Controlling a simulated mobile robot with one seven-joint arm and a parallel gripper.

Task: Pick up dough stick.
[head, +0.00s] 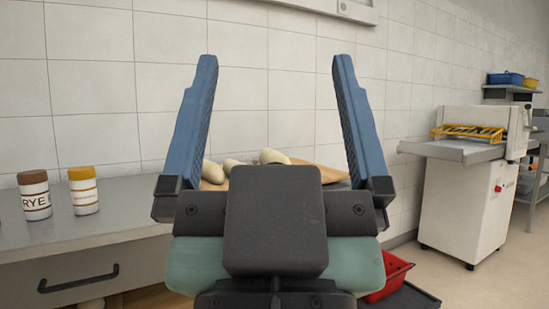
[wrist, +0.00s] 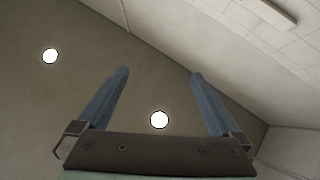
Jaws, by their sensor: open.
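My gripper (head: 270,75) is open and empty, its two blue fingers pointing up in front of the tiled wall in the head view. In the wrist view my gripper (wrist: 160,72) is also spread open, with only ceiling and wall behind it. Several pale dough pieces (head: 272,156) lie on a wooden board (head: 325,171) on the counter, behind and below the fingertips. My gripper hides much of the board and part of the dough. I cannot tell which piece is the dough stick. Nothing touches the fingers.
Two jars, one labelled RYE (head: 34,197) and one with an orange lid (head: 83,193), stand on the grey counter (head: 110,222) at left. A red bin (head: 390,278) sits low beside the counter's right end. A white machine (head: 465,195) stands at right with open floor before it.

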